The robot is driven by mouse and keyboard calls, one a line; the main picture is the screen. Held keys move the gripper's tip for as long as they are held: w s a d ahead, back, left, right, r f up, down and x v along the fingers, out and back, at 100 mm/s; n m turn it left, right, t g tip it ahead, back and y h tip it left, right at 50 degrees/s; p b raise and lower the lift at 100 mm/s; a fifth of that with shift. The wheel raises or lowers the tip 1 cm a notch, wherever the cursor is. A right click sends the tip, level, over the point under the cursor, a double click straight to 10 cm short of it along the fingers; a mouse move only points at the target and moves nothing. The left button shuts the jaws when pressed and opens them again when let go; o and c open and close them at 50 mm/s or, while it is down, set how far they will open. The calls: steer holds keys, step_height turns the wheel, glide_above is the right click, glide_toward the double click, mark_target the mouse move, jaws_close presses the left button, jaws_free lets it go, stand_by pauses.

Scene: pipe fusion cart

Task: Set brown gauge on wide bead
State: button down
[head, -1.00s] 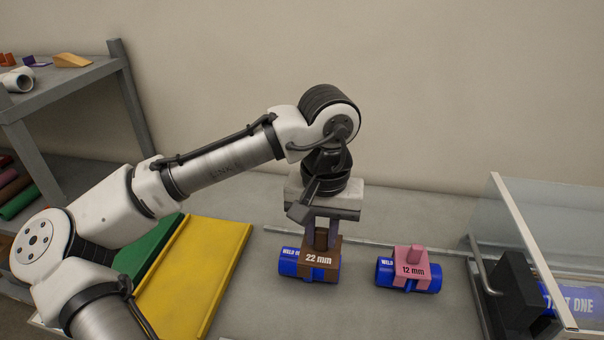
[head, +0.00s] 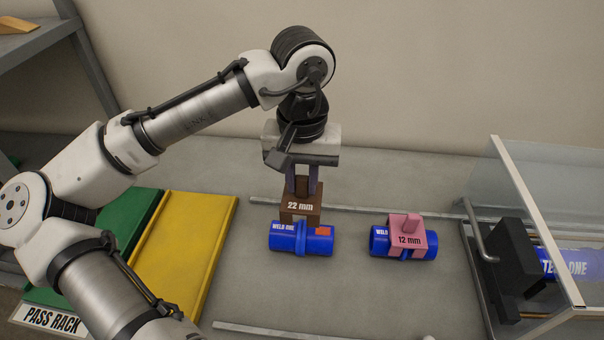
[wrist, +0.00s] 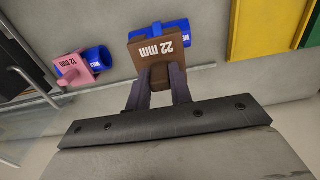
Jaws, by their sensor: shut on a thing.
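The brown gauge marked 22 mm (head: 300,205) is held in my gripper (head: 303,188), which is shut on its upper tab. The gauge appears raised just above or behind a blue pipe (head: 290,238) with a raised bead around its middle and a red-orange patch on its right half. A pink gauge marked 12 mm (head: 407,238) sits over a second blue pipe (head: 380,241) to the right.
Yellow (head: 190,255) and green (head: 130,215) panels lie at left, by a PASS RACK label (head: 52,320). A clear-walled enclosure (head: 535,220) with a black block (head: 512,255) stands at right. Thin rails (head: 350,208) run behind and in front of the pipes.

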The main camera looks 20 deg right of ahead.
mark_target(302, 196)
steer(key=shift+f+b, duration=1.8)
steer(key=shift+f, duration=0.95)
steer(key=shift+f+p, duration=0.2)
steer(key=shift+p, duration=0.25)
steer(key=shift+f+b, duration=0.75)
steer(key=shift+f, duration=0.75)
steer(key=c, duration=1.2)
jaws_free()
steer(key=shift+o, duration=0.2)
step_height(302, 196, up, 14)
steer(key=shift+f+b, duration=0.1)
steer(key=shift+b, duration=0.25)
